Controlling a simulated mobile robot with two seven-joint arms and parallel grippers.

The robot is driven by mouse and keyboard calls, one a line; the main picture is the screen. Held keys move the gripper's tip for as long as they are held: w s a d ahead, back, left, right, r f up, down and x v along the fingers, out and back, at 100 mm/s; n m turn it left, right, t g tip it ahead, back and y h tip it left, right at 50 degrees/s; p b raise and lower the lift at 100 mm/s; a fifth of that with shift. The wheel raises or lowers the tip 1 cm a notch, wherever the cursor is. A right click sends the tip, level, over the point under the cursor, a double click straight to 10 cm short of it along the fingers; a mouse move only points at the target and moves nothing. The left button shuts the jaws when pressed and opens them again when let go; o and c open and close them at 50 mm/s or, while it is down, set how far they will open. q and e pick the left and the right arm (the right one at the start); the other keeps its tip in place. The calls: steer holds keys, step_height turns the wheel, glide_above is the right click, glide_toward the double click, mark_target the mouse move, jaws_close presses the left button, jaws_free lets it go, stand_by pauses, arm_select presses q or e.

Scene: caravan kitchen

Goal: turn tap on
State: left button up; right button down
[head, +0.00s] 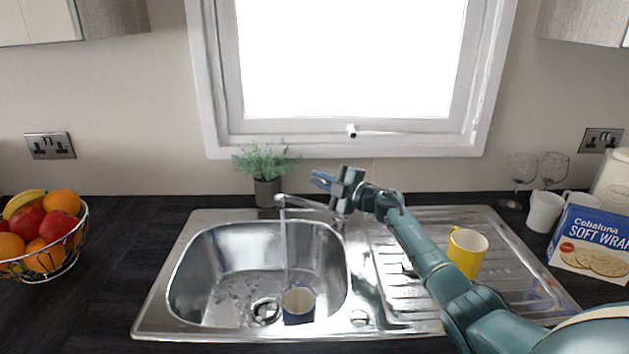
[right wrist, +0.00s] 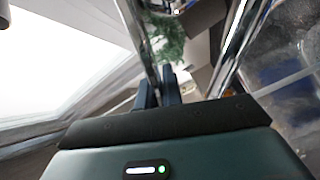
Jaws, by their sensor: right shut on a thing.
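The chrome tap (head: 308,204) stands at the back of the sink, its spout reaching left over the basin. A thin stream of water (head: 285,245) runs from the spout down to the blue mug in the basin. My right gripper (head: 323,180) is above the tap body, its fingers pointing left. In the right wrist view, its dark fingers (right wrist: 160,88) are shut on a slim chrome bar (right wrist: 140,40), which looks like the tap's lever. The thicker chrome spout (right wrist: 244,38) shows beside it. The gripper hides most of the lever in the head view. My left gripper is out of view.
The blue mug (head: 299,306) sits in the sink basin (head: 205,275) by the drain. A yellow mug (head: 466,252) stands on the drainer, beside my right arm. A potted plant (head: 266,178) is behind the spout. A fruit basket (head: 42,235) is left; a wraps box (head: 592,240) is right.

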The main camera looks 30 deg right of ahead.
steer(key=c, duration=1.8)
jaws_free()
steer(key=shift+d, duration=0.1)
steer(key=v, duration=1.3)
steer(key=shift+s, duration=0.1)
